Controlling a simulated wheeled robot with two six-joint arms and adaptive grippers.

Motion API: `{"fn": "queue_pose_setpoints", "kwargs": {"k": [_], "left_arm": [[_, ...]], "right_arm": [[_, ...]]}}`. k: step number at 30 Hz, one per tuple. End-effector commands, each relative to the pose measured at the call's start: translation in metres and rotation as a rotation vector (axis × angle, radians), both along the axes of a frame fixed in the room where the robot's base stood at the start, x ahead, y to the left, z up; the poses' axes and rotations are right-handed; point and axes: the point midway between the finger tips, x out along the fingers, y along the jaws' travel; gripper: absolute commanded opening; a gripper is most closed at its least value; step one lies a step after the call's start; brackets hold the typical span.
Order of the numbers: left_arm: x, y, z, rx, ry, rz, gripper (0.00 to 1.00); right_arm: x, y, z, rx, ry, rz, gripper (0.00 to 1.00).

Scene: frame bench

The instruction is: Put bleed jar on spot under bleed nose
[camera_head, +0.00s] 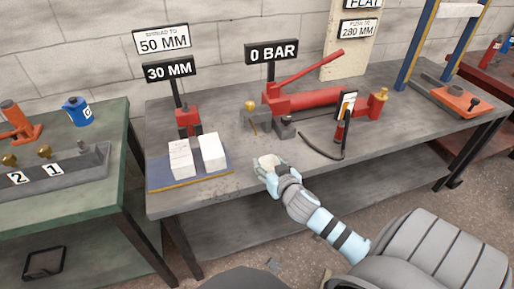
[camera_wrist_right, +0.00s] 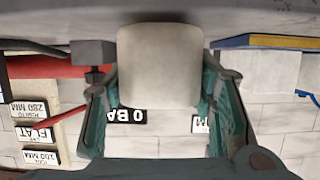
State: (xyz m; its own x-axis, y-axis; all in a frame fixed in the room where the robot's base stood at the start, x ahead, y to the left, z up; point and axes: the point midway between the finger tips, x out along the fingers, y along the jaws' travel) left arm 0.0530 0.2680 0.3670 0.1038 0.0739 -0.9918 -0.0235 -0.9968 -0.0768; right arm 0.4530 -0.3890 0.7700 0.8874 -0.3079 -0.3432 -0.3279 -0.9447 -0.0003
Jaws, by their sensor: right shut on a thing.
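My right gripper (camera_head: 270,171) is shut on a cream-white jar (camera_head: 268,160) just above the front edge of the grey bench (camera_head: 246,182). In the right wrist view the jar (camera_wrist_right: 160,65) sits between the two teal fingers of the gripper (camera_wrist_right: 158,95). The red hand pump (camera_head: 310,102) stands behind it on the bench, with a brass knob (camera_head: 250,106) at its left end. I cannot tell for certain which part is the bleed nose, and the spot under it is not clearly visible. My left gripper is not in view.
Two white blocks (camera_head: 212,150) lie on a blue mat (camera_head: 190,183) left of the jar. A black hose (camera_head: 322,155) curves over the bench right of the jar. A small grey block (camera_head: 285,130) stands behind it. A green bench (camera_head: 92,210) is at left.

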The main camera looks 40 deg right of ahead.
Motion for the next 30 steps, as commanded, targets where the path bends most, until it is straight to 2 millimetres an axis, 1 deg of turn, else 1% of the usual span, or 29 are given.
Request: {"fn": "queue_pose_setpoints", "kwargs": {"k": [1,3,6,11,15,17,18,19,24,27,28,30], "left_arm": [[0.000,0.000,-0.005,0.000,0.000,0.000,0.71],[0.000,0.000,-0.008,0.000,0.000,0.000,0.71],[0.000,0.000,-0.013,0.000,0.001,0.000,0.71],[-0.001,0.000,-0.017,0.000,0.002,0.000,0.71],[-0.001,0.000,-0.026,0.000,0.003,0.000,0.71],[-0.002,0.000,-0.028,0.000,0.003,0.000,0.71],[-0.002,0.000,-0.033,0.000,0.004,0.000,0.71],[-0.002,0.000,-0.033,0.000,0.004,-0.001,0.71],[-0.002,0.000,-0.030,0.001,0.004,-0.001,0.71],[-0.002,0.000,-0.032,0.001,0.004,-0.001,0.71],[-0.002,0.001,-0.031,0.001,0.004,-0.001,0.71],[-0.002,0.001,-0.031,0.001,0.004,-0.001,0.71]], "right_arm": [[0.013,-0.004,-0.001,0.000,-0.004,0.000,0.18],[0.030,-0.010,-0.001,0.001,-0.005,0.000,0.18],[0.049,-0.017,-0.001,0.000,-0.003,0.001,0.18],[0.066,-0.023,-0.001,0.000,-0.002,0.001,0.18],[0.094,-0.032,-0.002,0.001,-0.004,0.001,0.18],[0.103,-0.035,-0.001,0.001,-0.003,0.002,0.18],[0.102,-0.034,-0.008,0.000,0.001,0.003,0.18],[0.101,-0.034,-0.009,0.000,0.001,0.003,0.18],[0.101,-0.034,-0.006,-0.001,0.000,0.004,0.18],[0.101,-0.034,-0.008,-0.001,0.000,0.004,0.18],[0.101,-0.034,-0.008,0.000,0.001,0.004,0.54],[0.101,-0.034,-0.008,-0.001,0.000,0.004,0.65]]}}
